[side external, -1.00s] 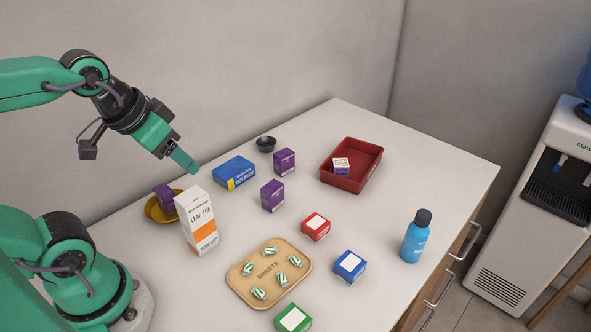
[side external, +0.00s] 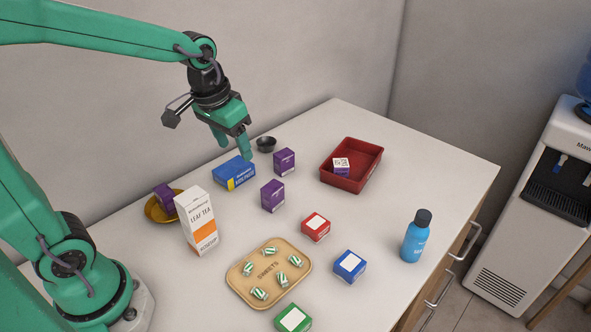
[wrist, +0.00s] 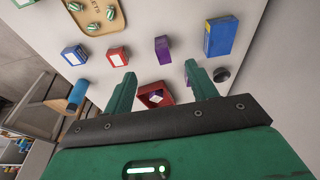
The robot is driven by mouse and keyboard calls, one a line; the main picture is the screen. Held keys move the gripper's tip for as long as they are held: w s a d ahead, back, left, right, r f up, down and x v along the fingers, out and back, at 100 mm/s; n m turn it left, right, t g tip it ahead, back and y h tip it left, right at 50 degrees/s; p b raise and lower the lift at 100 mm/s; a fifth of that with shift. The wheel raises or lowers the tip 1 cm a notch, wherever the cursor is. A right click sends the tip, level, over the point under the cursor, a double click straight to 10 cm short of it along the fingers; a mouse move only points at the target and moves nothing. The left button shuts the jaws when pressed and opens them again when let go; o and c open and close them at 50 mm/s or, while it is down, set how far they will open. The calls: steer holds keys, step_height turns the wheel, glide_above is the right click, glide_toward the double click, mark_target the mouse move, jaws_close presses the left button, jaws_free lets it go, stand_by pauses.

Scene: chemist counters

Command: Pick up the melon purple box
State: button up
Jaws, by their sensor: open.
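Purple boxes stand in several places, and their print is too small to tell which is melon. In the side view, one purple box (side external: 272,196) stands mid-counter and another purple box (side external: 284,162) stands behind it. A third purple box (side external: 164,197) is on a yellow dish (side external: 153,211). A box with a white top and purple side (side external: 341,167) sits in the red tray (side external: 376,162). My gripper (side external: 236,146) is open and empty, above the blue carton (side external: 234,173). In the wrist view, a purple box (wrist: 162,50) lies beyond my open fingers (wrist: 159,72).
A tall tea carton (side external: 197,221) stands left of the middle purple box. A black bowl (side external: 266,144) is at the back. Red (side external: 316,227), blue (side external: 350,266) and green (side external: 293,318) boxes, a sweets board (side external: 240,286) and a blue bottle (side external: 416,241) stand nearer the front.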

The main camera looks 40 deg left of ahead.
mark_target(272, 186)
steer(key=w+f+g, duration=0.1)
steer(key=w+f, duration=0.2)
steer(key=f, duration=0.1)
steer(key=w+f+g, duration=0.1)
steer(key=w+f, duration=0.2)
steer(key=f, duration=0.1)
steer(key=w+f, duration=0.3)
steer(key=f, duration=0.1)
steer(key=shift+w+n+g, duration=0.3)
steer(key=shift+w+g, duration=0.1)
steer(key=shift+f, duration=1.3)
steer(key=shift+f, duration=2.6)
steer(key=c, duration=1.1)
